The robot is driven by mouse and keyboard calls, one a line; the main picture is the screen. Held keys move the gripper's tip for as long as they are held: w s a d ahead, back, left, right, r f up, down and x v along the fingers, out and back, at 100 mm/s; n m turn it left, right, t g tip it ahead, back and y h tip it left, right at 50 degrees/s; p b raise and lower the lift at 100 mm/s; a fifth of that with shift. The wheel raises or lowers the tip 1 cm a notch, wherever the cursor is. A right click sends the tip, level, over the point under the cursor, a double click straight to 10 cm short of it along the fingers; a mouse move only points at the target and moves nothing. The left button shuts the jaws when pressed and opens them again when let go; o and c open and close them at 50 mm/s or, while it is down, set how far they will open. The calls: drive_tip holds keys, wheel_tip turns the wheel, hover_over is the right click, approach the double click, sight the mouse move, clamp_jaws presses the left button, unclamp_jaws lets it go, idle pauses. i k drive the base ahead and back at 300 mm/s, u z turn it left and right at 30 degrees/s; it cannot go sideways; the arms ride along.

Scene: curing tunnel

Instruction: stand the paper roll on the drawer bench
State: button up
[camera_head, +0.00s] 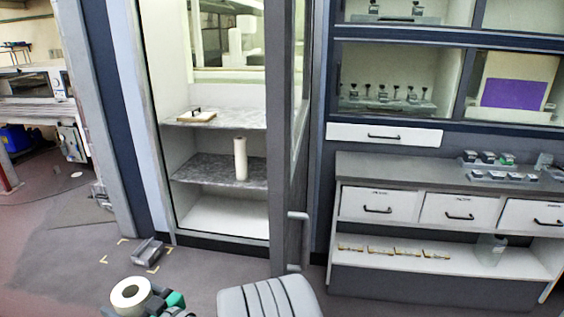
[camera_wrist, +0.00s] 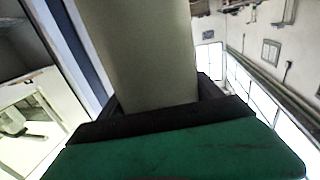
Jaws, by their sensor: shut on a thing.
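In the wrist view the roll (camera_wrist: 142,50) rises as a pale column behind the dark jaw and green pad of my gripper (camera_wrist: 165,115). The roll's lower end is hidden. The drawer bench (camera_head: 400,170) stands at the right, with a grey top and white drawers with dark handles. Its top is bare at the left and middle.
Several small dark-topped items (camera_head: 490,158) sit on trays at the bench's right end. A tall cabinet (camera_head: 215,215) holds another white roll (camera_head: 240,158) on a shelf. A grey ribbed seat (camera_head: 268,300) stands before the bench. A grey holder (camera_head: 147,250) lies on the floor.

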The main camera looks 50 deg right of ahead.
sight(407, 168)
drive_tip(key=k, duration=0.8)
drive_tip(key=z, duration=2.75)
drive_tip(key=i, duration=2.15)
drive_tip(key=u, duration=1.95)
drive_tip(key=i, duration=0.4)
drive_tip(key=u, duration=0.35)
